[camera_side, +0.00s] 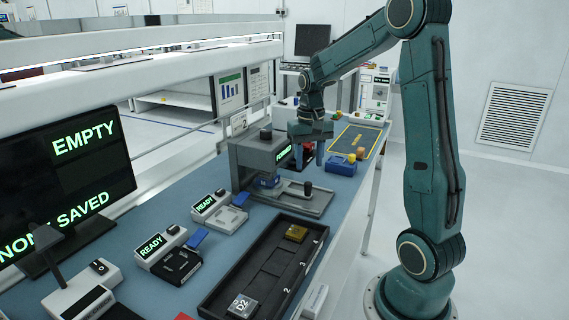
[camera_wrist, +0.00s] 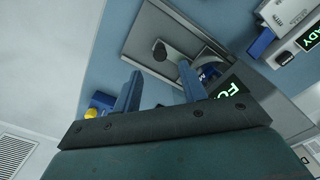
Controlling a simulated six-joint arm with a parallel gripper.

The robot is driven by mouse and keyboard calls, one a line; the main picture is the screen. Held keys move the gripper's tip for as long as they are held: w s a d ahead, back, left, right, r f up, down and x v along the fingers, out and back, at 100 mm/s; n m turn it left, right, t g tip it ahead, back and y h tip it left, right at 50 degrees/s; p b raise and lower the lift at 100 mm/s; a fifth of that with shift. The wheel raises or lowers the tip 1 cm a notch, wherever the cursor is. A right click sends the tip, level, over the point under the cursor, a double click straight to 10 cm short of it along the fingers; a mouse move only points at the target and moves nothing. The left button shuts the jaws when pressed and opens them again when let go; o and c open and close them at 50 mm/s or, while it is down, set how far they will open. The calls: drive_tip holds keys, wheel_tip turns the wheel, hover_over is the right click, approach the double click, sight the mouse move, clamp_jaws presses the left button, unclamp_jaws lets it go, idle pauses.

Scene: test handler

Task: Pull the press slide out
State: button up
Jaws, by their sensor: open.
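The press (camera_side: 258,158) is a grey block on the blue bench, with a green-lit display on its side. Its flat grey slide plate (camera_side: 318,201) reaches out of the front, with an upright dark knob (camera_side: 308,187) on it. A blue piece (camera_side: 268,181) sits under the press head. My gripper (camera_side: 309,160) hangs above the slide area, fingers down, apart and empty. The blue piece (camera_wrist: 208,71) is partly hidden behind the right finger.
A blue block with a yellow knob (camera_side: 351,157) stands right of the press. A black tray (camera_side: 265,262) with a gold and a grey block lies in front. Two READY units (camera_side: 172,255) (camera_side: 222,212) stand left. A yellow-edged mat (camera_side: 355,142) lies behind.

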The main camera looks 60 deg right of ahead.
sight(309, 183)
drive_tip(key=shift+f, duration=4)
drive_tip(key=shift+c, duration=0.4)
clamp_jaws()
